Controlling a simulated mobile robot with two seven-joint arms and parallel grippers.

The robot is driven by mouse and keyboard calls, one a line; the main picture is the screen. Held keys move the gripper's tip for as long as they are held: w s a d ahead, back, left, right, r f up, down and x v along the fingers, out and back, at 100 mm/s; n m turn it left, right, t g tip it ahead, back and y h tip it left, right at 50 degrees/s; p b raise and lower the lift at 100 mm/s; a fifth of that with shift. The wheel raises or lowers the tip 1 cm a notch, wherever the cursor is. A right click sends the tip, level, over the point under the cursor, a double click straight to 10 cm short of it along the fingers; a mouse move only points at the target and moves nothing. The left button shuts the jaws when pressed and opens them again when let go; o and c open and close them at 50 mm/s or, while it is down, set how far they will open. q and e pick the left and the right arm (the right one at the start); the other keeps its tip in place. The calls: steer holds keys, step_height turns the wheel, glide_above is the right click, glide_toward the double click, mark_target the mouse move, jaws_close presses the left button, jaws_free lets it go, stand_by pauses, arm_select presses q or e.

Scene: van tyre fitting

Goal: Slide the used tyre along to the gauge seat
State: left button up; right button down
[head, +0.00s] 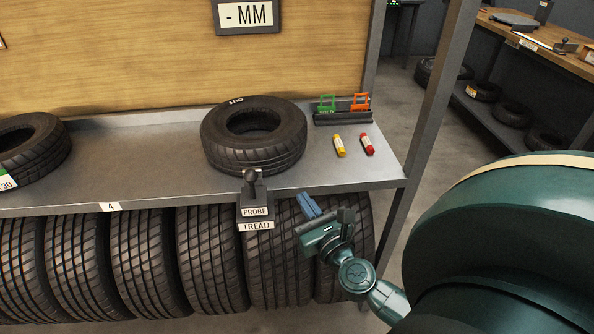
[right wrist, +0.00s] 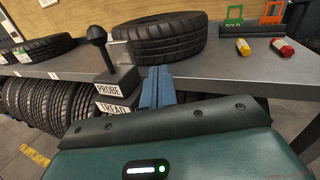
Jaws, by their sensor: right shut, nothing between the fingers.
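A dark tyre (head: 253,136) marked OUT lies flat on the grey metal shelf (head: 150,178), just behind the probe stand (head: 254,205). It also shows in the right wrist view (right wrist: 163,40). A second tyre (head: 32,148) with a green and white label lies flat at the shelf's left end, cut off by the picture edge. No separate gauge seat can be made out; the OUT tyre may cover it. My right gripper (head: 309,205) is shut and empty, in front of the shelf edge, right of the probe stand and apart from the OUT tyre. My left gripper is out of view.
The probe stand's black knob (right wrist: 96,34) rises at the shelf's front edge. A display (head: 247,15) reads "- MM". Yellow (head: 339,145) and red (head: 367,144) markers and a tag rack (head: 343,117) sit on the right. Shelf between the tyres is clear. Several tyres (head: 140,260) stand below.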

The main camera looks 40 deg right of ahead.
steer(key=m, duration=0.1)
steer(key=p, duration=0.2)
glide_toward(277, 161)
steer(key=x, duration=0.6)
steer(key=shift+w+r, duration=0.1)
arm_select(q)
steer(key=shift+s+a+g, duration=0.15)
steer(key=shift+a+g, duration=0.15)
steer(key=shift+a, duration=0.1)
arm_select(e)
steer(key=shift+w+d, duration=0.1)
steer(key=shift+w, duration=0.2)
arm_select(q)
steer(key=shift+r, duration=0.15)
arm_select(e)
steer(key=shift+w, duration=0.1)
steer(key=shift+x, duration=0.75)
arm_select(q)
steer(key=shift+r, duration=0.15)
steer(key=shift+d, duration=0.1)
